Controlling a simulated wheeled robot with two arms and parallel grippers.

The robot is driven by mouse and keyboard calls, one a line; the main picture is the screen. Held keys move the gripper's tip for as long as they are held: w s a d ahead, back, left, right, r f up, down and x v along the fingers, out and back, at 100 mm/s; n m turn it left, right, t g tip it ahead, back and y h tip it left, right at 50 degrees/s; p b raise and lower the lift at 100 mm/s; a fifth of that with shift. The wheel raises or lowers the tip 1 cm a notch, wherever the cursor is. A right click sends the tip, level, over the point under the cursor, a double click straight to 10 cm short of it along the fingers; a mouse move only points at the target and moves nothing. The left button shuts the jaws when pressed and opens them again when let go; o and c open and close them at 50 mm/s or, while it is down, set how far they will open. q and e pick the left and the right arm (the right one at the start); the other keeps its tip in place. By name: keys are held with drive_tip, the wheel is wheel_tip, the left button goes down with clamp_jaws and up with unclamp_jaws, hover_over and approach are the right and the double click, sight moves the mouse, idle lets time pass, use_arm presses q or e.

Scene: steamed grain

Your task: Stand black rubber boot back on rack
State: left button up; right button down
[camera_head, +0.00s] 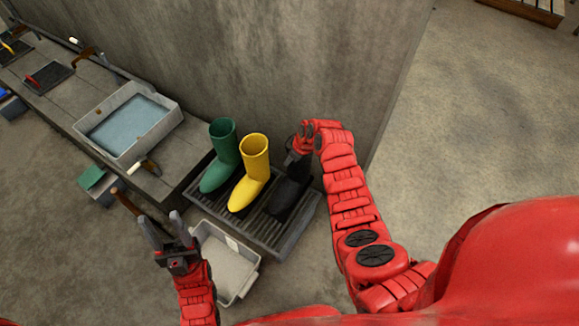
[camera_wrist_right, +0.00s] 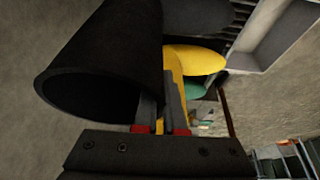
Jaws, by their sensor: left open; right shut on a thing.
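The black boot (camera_head: 288,193) is upright on or just over the right part of the slatted grey rack (camera_head: 281,242), beside the yellow boot; I cannot tell if its sole touches. My right gripper (camera_head: 297,146) is shut on the boot's upper shaft and partly hides it. In the right wrist view, the black boot's open top (camera_wrist_right: 105,70) fills the upper left, with the right gripper's fingers (camera_wrist_right: 165,115) at its wall. My left gripper (camera_head: 163,228) is open and empty, left of the rack and near the white tub.
A green boot (camera_head: 222,160) and a yellow boot (camera_head: 250,175) stand on the rack. A white tub (camera_head: 247,272) sits on the floor in front. A basin of water (camera_head: 130,122) is on the bench at left. A concrete wall (camera_head: 300,60) rises behind the rack.

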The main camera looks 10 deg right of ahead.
sight(298, 178)
drive_tip(key=shift+f, duration=1.4)
drive_tip(key=shift+b, duration=0.3)
drive_tip(key=shift+f, duration=0.2)
drive_tip(key=c, duration=1)
unclamp_jaws()
drive_tip(key=shift+r, duration=0.1)
